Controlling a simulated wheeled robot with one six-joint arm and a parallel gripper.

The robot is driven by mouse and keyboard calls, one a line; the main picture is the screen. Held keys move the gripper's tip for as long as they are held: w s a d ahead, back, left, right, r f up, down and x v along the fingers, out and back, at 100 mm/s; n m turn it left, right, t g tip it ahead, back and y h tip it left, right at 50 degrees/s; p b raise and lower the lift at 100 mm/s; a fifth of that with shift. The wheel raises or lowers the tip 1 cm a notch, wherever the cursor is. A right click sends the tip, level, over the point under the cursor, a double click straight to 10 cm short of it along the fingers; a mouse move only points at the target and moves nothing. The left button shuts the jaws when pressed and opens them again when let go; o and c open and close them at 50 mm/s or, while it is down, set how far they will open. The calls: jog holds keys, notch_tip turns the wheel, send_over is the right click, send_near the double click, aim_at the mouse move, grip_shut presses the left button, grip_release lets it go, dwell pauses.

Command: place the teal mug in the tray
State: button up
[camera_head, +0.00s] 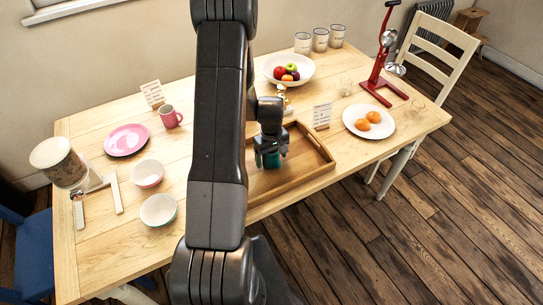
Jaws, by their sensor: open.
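The teal mug (268,160) is in the wooden tray (301,170), near the middle of the table. Only part of it shows; my gripper (271,150) is right over it from above. The gripper's jaws are open at the mug, and whether they touch it cannot be seen. My arm hides the left part of the tray. The mug looks upright, but its base is mostly hidden.
A fruit bowl (272,72) is behind the tray. A plate with orange items (350,119) and a red stand (379,87) are on the right.

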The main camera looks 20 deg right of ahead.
notch_tip(320, 180, up, 12)
jog(key=b, duration=0.2)
dwell(0.4)
jog(key=shift+r, duration=0.1)
